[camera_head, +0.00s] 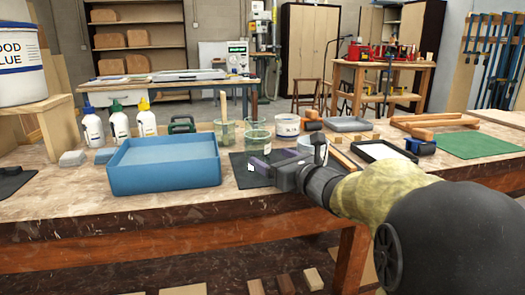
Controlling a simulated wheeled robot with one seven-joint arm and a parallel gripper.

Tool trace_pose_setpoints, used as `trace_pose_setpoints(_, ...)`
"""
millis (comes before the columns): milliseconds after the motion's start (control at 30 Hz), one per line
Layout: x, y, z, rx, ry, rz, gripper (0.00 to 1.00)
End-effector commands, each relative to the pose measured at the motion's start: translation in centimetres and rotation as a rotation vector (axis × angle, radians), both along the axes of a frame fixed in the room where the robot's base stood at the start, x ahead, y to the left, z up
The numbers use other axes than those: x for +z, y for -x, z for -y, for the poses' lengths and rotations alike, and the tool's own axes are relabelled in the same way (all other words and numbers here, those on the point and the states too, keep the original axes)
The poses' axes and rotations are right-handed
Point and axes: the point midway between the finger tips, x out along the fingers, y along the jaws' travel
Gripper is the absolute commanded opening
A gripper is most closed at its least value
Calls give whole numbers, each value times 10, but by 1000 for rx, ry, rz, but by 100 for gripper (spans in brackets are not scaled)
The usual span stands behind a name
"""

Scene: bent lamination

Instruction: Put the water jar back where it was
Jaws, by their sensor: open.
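A few clear greenish glass jars stand together behind the blue tray's right end. The nearest glass jar (258,140) is upright near the back of a dark mat. Another glass jar (224,133) stands to its left, and a third (251,122) is partly hidden behind. I cannot tell which one is the water jar. My gripper (286,166) is open, low over the dark mat (239,160), in front and to the right of the nearest jar. Nothing shows between its fingers. My gripper and wrist hide part of the mat.
A blue tray (165,178) fills the bench left of my gripper. Several glue bottles (93,127) stand behind it. A white tub (288,126) and a grey tray (349,124) are behind my gripper. A black-framed tray (381,151) and green mat (470,145) lie to the right.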

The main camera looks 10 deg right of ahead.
Motion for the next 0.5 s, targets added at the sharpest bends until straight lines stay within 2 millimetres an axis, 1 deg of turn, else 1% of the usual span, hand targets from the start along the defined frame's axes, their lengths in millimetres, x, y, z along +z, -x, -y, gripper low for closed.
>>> trace_pose_setpoints(33,2,10,4,-3,-1,1,79)
trace_pose_setpoints(100,2,21,9,-3,-1,0,79)
trace_pose_setpoints(200,1,33,14,-2,-1,0,79)
trace_pose_setpoints(333,0,41,17,0,-1,1,79)
trace_pose_setpoints(500,0,42,17,0,-1,0,79)
